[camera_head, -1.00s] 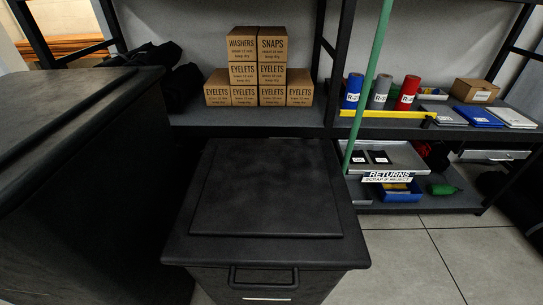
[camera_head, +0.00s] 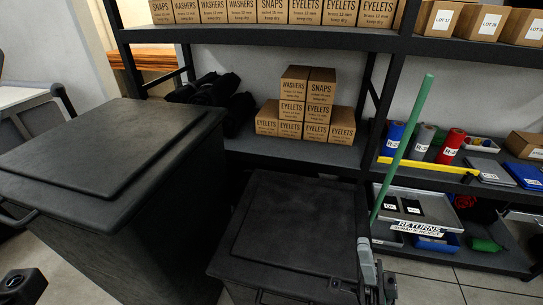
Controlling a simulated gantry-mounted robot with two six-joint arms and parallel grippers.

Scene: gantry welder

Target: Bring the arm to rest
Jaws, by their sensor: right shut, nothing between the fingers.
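My right gripper (camera_head: 368,264) shows at the lower edge of the head view, right of the middle. Its fingers are shut with nothing between them. It is in front of the right edge of a low black lidded bin (camera_head: 290,225); I cannot tell whether it touches the bin. My left gripper is not in view. A dark part at the bottom left corner may be of my left arm.
A larger black lidded bin (camera_head: 95,150) stands at left. Behind is a shelf rack (camera_head: 300,150) with stacked cartons (camera_head: 305,105). A green pole (camera_head: 405,145) leans by the labelled rolls (camera_head: 422,142) and the returns tray (camera_head: 390,195). Tiled floor is open at lower right.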

